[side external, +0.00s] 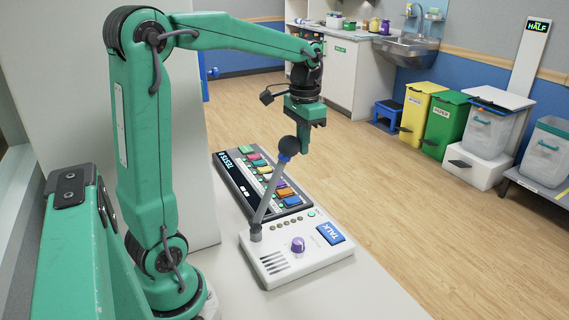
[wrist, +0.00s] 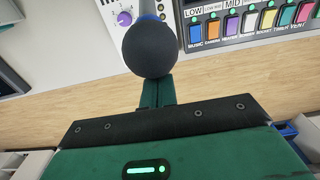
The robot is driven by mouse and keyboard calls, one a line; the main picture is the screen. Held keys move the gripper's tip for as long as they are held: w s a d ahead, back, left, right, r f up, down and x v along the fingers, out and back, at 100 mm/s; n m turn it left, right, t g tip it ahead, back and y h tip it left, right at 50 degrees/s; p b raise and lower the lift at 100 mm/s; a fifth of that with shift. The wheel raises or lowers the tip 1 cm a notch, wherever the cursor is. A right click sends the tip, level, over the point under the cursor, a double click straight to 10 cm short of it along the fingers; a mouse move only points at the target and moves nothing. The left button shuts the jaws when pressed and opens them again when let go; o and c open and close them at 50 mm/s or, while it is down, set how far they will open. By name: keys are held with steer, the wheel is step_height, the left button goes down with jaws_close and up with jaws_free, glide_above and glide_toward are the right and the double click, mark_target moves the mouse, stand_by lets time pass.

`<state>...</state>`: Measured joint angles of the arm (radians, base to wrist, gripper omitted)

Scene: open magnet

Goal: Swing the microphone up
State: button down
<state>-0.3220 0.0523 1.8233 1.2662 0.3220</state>
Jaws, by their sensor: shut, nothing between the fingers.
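The microphone (side external: 289,147) has a dark ball head with a blue collar on a grey stem. In the side view the stem rises at a slant from a hinge at the left of a white talk console (side external: 270,275), its head up and to the right. In the wrist view the ball head (wrist: 150,48) is large and covers part of the fingers. My gripper (side external: 305,150) is shut and empty, fingers pointing down close to the right of the head. The fingers also show in the wrist view (wrist: 157,92). I cannot tell whether they touch the head.
The console carries a purple knob (side external: 298,244) and a blue TALK button (side external: 331,234). A dark panel (side external: 232,180) with several coloured keys lies behind it on the white table (side external: 375,297). Bins stand far off on the floor at the right. Space right of my gripper is clear.

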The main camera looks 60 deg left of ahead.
mark_target(283, 139)
steer(key=shift+s+r, duration=0.3)
steer(key=shift+s, duration=0.5)
steer(key=shift+s+r, duration=0.25)
steer(key=shift+s, duration=0.7)
steer(key=shift+s+r, duration=0.15)
steer(key=shift+s, duration=0.95)
steer(key=shift+s+r, duration=0.1)
steer(key=shift+s, duration=1)
steer(key=shift+w, duration=0.3)
steer(key=shift+w, duration=0.95)
steer(key=shift+w+r, duration=0.1)
